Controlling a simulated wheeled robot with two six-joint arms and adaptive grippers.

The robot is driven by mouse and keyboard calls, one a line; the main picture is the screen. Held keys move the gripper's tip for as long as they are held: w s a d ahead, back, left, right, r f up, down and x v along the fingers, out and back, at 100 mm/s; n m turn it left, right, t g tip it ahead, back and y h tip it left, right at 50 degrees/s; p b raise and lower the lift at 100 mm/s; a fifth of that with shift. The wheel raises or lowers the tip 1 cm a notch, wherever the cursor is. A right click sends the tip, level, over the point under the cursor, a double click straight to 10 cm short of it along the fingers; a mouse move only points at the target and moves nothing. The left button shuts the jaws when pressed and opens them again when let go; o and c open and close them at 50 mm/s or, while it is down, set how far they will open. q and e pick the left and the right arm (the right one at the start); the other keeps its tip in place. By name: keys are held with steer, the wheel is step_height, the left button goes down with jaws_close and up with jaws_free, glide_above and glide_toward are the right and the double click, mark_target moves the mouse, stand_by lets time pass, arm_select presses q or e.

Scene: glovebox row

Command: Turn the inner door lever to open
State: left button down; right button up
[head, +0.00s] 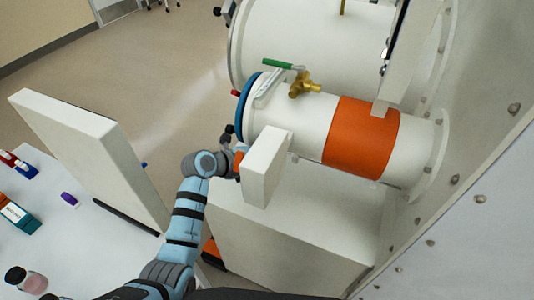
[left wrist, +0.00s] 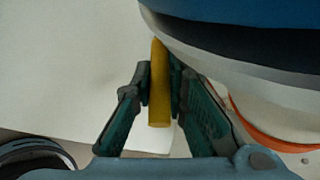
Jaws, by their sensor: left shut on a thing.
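A yellow lever (left wrist: 159,95) stands between the fingers of my left gripper (left wrist: 160,92) in the left wrist view. The gripper is shut on it, one dark finger on each side. The lever's upper end runs up beside a pale rim and a blue door edge (left wrist: 240,14). In the head view the blue door (head: 243,104) closes the left end of a small white cylinder (head: 305,132) with an orange band. My left gripper (head: 228,136) is beside the lower part of that door, small and partly hidden; the lever cannot be made out there. My right gripper is not in view.
A green-handled brass valve (head: 300,82) sits on top of the cylinder. A white box (head: 265,168) stands close right of my left wrist. A larger white cylinder (head: 300,30) lies behind. A white upright panel (head: 95,150) and a table with small bottles are at left.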

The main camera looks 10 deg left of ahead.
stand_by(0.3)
arm_select(q)
steer(key=c, duration=1.6)
jaws_free()
